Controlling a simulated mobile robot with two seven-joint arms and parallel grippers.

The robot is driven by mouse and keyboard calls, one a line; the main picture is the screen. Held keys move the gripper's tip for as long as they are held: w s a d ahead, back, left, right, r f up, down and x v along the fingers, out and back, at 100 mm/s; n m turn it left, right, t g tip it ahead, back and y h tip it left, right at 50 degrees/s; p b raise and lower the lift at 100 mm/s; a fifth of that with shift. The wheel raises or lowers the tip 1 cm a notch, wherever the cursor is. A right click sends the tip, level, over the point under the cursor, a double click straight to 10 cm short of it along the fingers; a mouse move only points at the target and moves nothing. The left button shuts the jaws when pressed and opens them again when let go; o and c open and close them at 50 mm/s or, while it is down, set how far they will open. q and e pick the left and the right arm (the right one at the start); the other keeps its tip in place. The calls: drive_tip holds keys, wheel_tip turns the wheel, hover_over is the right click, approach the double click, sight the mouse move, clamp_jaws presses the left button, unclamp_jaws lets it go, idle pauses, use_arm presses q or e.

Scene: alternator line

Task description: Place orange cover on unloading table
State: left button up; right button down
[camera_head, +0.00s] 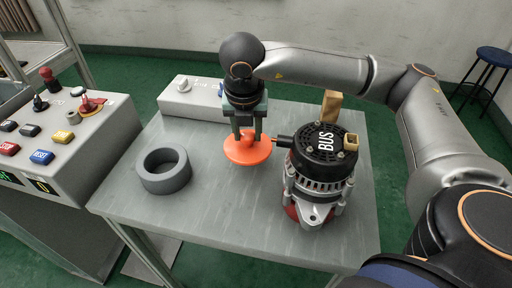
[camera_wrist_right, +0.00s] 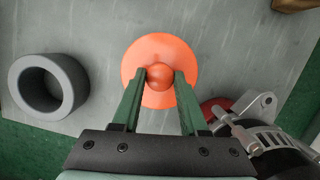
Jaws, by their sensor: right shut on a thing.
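The orange cover (camera_head: 240,151) is a round disc with a knob, at the middle of the grey table (camera_head: 225,222) in the head view. My right gripper (camera_head: 247,138) comes down on it from above and is shut on its knob. In the right wrist view the orange cover (camera_wrist_right: 184,62) shows with its knob between the green fingers of the right gripper (camera_wrist_right: 158,80). I cannot tell whether the cover touches the tabletop. My left gripper is not in view.
A grey ring (camera_head: 164,170) lies left of the cover. An alternator marked BUS (camera_head: 318,165) stands close on its right. A white box (camera_head: 191,97) sits at the back edge. A control panel (camera_head: 60,135) stands at the left. The table's front is clear.

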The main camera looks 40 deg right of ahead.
sight(257, 144)
drive_tip(key=shift+s+d+f, duration=0.2)
drive_tip(key=shift+d+f, duration=0.35)
drive_tip(key=shift+f, duration=0.15)
drive_tip(key=f, duration=0.3)
drive_tip(key=shift+s+d, duration=0.2)
drive_tip(key=shift+d, duration=0.2)
drive_tip(key=shift+f, duration=0.5)
drive_tip(key=shift+f, duration=0.15)
drive_tip(key=shift+c, duration=2.2)
unclamp_jaws()
drive_tip(key=v, duration=1.2)
drive_tip(key=shift+p, duration=0.45)
